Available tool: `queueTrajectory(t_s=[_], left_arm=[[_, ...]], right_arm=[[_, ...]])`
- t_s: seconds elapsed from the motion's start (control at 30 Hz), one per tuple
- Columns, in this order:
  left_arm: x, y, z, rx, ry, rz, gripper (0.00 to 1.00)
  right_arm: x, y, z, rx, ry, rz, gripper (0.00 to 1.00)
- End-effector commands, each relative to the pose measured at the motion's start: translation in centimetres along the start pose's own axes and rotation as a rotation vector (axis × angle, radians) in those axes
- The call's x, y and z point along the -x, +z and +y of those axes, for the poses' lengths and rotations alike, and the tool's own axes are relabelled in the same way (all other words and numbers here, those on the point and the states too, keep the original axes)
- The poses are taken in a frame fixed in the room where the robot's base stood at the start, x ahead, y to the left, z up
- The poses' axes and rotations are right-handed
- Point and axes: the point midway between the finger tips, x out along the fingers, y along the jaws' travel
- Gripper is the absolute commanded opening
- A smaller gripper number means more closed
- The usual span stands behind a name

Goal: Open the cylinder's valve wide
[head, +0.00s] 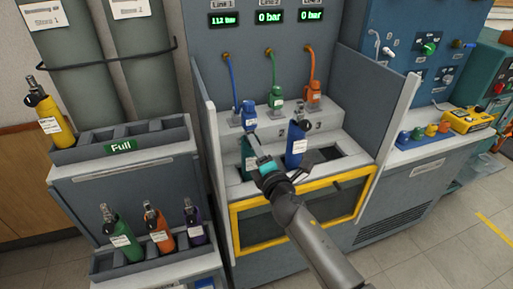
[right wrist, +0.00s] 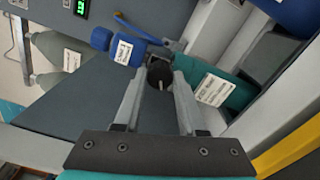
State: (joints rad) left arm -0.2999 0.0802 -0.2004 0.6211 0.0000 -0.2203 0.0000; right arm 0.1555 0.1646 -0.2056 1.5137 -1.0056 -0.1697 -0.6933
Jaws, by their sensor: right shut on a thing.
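The teal cylinder (head: 247,160) stands in the left slot of the testbench, partly hidden behind my right gripper (head: 255,143). In the right wrist view its labelled teal body (right wrist: 232,94) lies beyond the right finger. The black valve knob (right wrist: 160,75) sits between the fingertips, and the right gripper is shut on it. The blue regulator (head: 249,113) is just above the cylinder's top; it also shows in the right wrist view (right wrist: 122,48), close to the valve. My left gripper is not in view.
A blue cylinder (head: 296,145) stands close to the right of my gripper. Green (head: 276,98) and orange (head: 313,92) regulators sit behind. The Line 1 display (head: 223,19) shows a nonzero reading; Lines 2 and 3 show 0 bar. Side panels and a yellow-framed front (head: 245,229) bound the bench.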

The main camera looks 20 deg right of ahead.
Motion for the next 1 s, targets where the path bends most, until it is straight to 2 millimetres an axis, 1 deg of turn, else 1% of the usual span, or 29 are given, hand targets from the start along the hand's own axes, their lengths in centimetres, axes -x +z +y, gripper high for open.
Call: queueTrajectory(t_s=[0.13,0.17,0.4,0.67,0.77,0.87,1.0], left_arm=[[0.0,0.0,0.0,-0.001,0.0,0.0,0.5],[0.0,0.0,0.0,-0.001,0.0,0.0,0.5],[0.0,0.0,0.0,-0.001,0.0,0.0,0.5],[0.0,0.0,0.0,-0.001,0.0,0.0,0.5],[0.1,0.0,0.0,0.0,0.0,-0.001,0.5],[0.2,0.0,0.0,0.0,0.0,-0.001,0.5],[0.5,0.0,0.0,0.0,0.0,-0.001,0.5]], right_arm=[[0.0,0.1,0.0,0.004,0.0,-0.001,0.0],[0.0,0.1,0.0,0.004,0.0,-0.001,0.43],[0.0,0.1,0.0,0.002,0.0,-0.001,0.7],[0.1,0.1,0.0,0.001,-0.001,-0.001,0.7],[0.5,0.1,-0.1,0.0,-0.001,-0.001,0.7],[1.4,0.1,-0.1,0.0,-0.002,0.0,0.7],[3.5,0.1,-0.1,0.0,-0.003,0.0,0.7]])
